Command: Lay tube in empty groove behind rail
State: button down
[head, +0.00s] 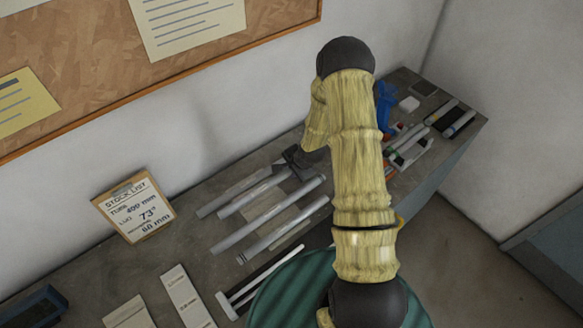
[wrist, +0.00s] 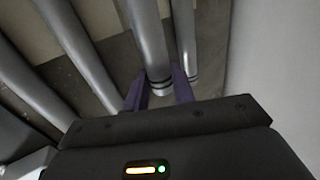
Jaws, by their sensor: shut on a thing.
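My gripper (wrist: 160,90) has its two purple fingers closed around the end of a grey tube (wrist: 149,40). In the head view the dark gripper (head: 299,164) is at the right end of this tube (head: 254,194), partly hidden by my arm. Another grey tube (wrist: 186,40) lies close beside the held one on the wall side. Two more grey tubes (head: 268,215) (head: 285,230) lie roughly parallel on the front side. I cannot tell whether the held tube is raised or resting. The rail and the empty groove are not clear in these views.
A stock list board (head: 133,206) leans at the back left. Pale strips (head: 187,297) and a white T-shaped piece (head: 262,283) lie in front. A tray with coloured items (head: 408,143) and dark-and-grey parts (head: 450,118) are at the right. The wall (head: 200,125) runs close behind.

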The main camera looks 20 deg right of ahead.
aim_at(289, 180)
jog(key=shift+f+b, duration=1.25)
jog(key=shift+f, duration=0.75)
jog(key=c, duration=1.1)
grip_release()
jog(key=shift+s+f, duration=0.2)
jog(key=shift+s, duration=0.05)
jog(key=shift+d, duration=0.1)
jog(key=shift+d+r+b, duration=0.1)
jog(key=shift+r+b, duration=0.2)
jog(key=shift+r, duration=0.05)
jog(key=v, duration=0.5)
jog(key=b+v, duration=0.1)
jog(key=v, duration=0.5)
jog(key=b+v, duration=0.1)
jog(key=v, duration=0.5)
jog(key=shift+w+a+r, duration=0.15)
jog(key=shift+w+a, duration=0.1)
jog(key=shift+w, duration=0.1)
